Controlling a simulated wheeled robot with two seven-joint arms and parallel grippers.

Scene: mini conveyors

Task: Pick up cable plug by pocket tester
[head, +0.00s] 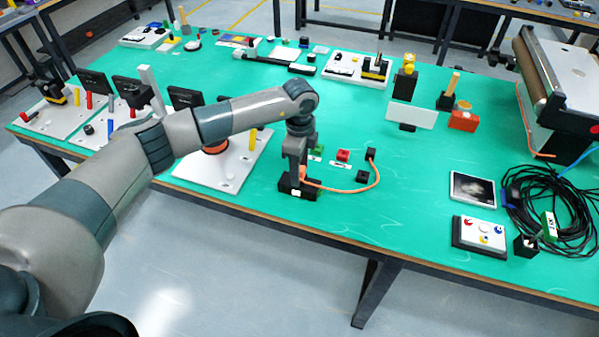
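My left gripper (297,187) is low over the front middle of the green table, pointing down. An orange cable (345,191) runs from beside its fingers, curving right and back to a black plug (371,154). The cable's near end is hidden at the gripper. I cannot tell whether the fingers are shut on it. A small black block (362,177) sits inside the cable's curve. A flat dark-screened device (473,188) and a box with coloured knobs (480,234) lie to the right; I cannot tell which thing is the pocket tester. My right gripper is out of view.
A red block (343,155) and a green block (318,149) sit just behind the cable. A coil of black cable (565,220) lies at the right. White boards with coloured pegs (238,172) fill the left.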

